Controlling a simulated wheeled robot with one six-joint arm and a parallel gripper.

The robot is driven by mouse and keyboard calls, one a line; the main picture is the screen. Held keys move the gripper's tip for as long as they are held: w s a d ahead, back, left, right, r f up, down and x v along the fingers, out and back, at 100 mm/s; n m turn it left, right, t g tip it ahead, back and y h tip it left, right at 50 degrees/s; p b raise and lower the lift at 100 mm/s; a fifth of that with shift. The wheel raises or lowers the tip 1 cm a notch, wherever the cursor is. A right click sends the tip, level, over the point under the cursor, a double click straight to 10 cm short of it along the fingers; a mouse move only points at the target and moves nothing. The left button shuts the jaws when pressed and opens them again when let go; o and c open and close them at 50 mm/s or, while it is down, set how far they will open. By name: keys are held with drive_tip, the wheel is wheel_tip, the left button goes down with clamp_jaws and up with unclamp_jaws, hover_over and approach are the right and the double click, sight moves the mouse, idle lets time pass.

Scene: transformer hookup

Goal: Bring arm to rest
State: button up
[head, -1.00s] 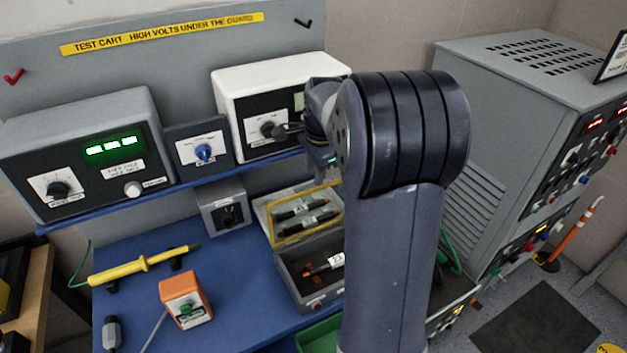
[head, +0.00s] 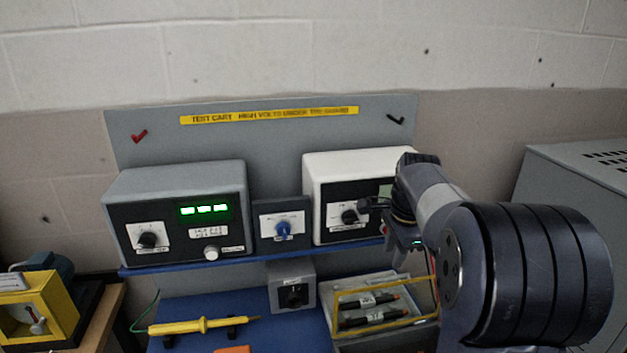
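My gripper (head: 366,204) is at the front of the white meter box (head: 362,163), by its black knob (head: 349,215). The gripper is small and dark in this view. I cannot tell whether its fingers touch the knob or how far apart they are. My arm reaches in from the lower right and hides the right part of the white box's front and the right end of the blue shelf.
A grey box with a green display (head: 178,209) and a small blue-knob box (head: 282,225) stand left on the blue shelf (head: 190,265). A grey cabinet (head: 575,190) stands right.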

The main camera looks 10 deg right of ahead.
sight(386, 279)
drive_tip(key=f, duration=0.3)
drive_tip(key=w+f, duration=0.1)
drive_tip(key=f, duration=0.2)
drive_tip(key=f+p, duration=0.1)
drive_tip(key=f, duration=0.2)
drive_tip(key=shift+w, duration=0.4)
drive_tip(key=shift+s+r, duration=0.15)
drive_tip(key=shift+s, duration=0.2)
drive_tip(key=shift+w, duration=0.1)
drive_tip(key=shift+r, duration=0.1)
